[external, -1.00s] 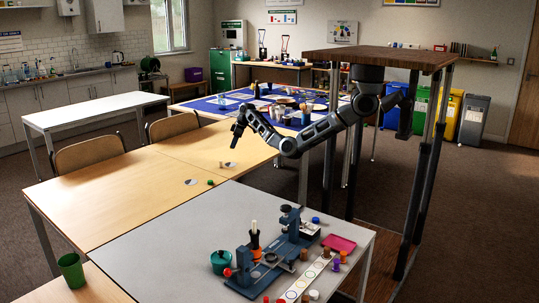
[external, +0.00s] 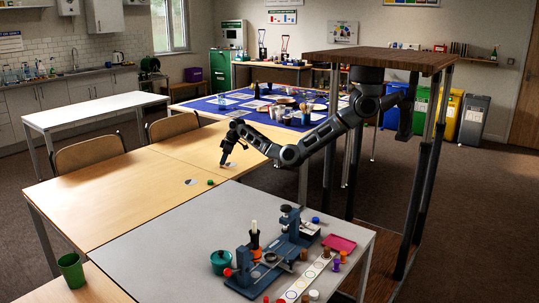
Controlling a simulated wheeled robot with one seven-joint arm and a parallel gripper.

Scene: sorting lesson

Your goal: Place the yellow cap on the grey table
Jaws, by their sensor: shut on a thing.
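My gripper (external: 224,164) is low over the wooden table (external: 150,185), its fingers pointing down beside a white disc (external: 231,167). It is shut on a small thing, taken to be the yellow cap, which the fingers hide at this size. Whether the cap still touches the wood cannot be told. The grey table (external: 165,240) stands in front of the wooden one, with its left and middle part bare.
A green cap (external: 210,182) and another white disc (external: 191,182) lie on the wooden table near the grey table's far edge. On the grey table are a blue apparatus (external: 290,238), a teal pot (external: 221,262), a pink tray (external: 339,243) and a strip (external: 306,281) with several caps.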

